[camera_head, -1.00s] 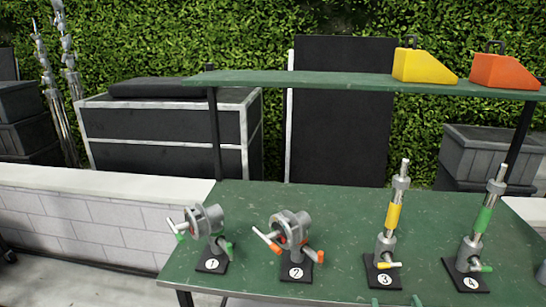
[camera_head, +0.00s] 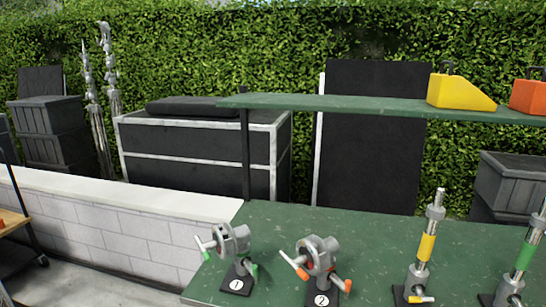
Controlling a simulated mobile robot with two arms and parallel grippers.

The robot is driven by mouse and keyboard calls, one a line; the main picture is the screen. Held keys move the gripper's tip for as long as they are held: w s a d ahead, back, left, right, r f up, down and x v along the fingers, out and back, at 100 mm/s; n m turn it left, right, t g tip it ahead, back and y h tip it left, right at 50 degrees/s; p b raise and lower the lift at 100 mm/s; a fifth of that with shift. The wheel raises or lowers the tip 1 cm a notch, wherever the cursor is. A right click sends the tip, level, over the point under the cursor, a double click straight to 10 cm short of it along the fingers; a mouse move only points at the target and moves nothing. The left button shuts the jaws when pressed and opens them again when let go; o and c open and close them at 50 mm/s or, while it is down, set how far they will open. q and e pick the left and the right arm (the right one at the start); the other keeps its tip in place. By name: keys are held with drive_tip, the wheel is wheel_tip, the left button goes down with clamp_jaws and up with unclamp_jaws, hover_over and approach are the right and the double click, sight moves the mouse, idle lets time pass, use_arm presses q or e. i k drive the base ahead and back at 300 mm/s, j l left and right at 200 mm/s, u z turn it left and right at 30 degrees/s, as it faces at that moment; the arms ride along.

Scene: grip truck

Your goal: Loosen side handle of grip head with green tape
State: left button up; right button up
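The grip head with green tape (camera_head: 231,241) stands upright on a black base marked 1 at the left end of the green table (camera_head: 290,219). Its side handle (camera_head: 206,243) sticks out to the left and has a green tip. A second green-tipped handle (camera_head: 252,269) is low on its right. A similar grip head with orange tape (camera_head: 319,254) stands to its right on a base marked 2. Neither of my grippers shows in the head view.
A post with yellow tape (camera_head: 427,246) and one with green tape (camera_head: 525,255) stand further right on the table. A green shelf (camera_head: 370,104) holds yellow (camera_head: 459,92) and orange (camera_head: 529,95) wedges. A low white wall (camera_head: 115,203) runs at left.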

sight(253, 268)
drive_tip(key=l, duration=0.55)
drive_tip(key=k+l+u, duration=0.15)
drive_tip(key=l, duration=0.35)
drive_tip(key=k+l, duration=0.1)
drive_tip(key=l, duration=0.45)
drive_tip(key=u, duration=0.05)
